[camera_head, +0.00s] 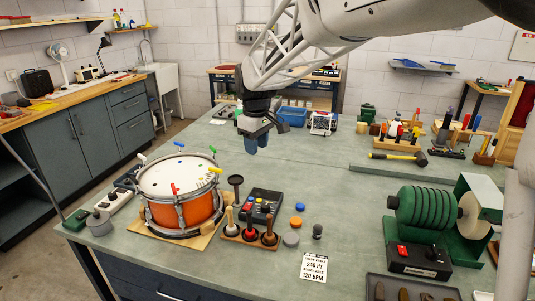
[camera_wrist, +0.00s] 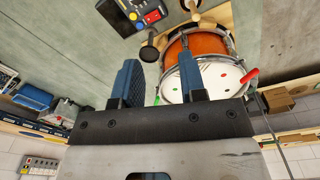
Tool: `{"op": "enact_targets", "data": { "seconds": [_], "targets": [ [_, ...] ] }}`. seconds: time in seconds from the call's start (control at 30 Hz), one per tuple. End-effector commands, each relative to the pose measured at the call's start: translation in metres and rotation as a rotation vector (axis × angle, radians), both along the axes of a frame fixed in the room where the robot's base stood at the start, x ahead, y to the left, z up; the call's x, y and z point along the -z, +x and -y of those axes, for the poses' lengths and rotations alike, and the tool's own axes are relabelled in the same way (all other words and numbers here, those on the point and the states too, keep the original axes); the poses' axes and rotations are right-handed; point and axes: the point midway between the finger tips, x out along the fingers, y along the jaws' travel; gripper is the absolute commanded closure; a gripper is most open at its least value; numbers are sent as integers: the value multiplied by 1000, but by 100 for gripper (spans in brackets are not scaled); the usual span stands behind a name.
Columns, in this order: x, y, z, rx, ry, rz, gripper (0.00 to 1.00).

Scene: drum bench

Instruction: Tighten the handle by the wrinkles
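An orange drum (camera_head: 181,213) with a pale skin (camera_head: 175,178) and a metal rim stands on a wooden board at the left of the bench. My gripper (camera_head: 256,145) is open and empty, above the bench, up and right of the drum. In the wrist view the drum (camera_wrist: 205,42) lies beyond the open fingers (camera_wrist: 160,82), partly hidden by the right one.
A stand of wooden-handled tools (camera_head: 250,236), a button box (camera_head: 261,205) and a dark round-topped stand (camera_head: 236,186) are right of the drum. A green drum machine (camera_head: 434,208) stands at the right. A frequency card (camera_head: 314,268) lies in front.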

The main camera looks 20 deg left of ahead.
Motion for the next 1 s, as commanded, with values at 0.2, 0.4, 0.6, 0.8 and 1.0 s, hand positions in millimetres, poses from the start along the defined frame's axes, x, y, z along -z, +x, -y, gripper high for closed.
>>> {"op": "enact_targets", "data": {
  "seconds": [0.2,0.4,0.6,0.8,1.0],
  "targets": [
    [22,11,-74,-140,-15,-18,62],
    [37,13,-125,-237,-23,-29,62],
    [43,14,-145,-276,-26,-32,62],
    [44,14,-146,-279,-27,-33,62],
    [45,14,-146,-279,-27,-33,62]
  ]
}}
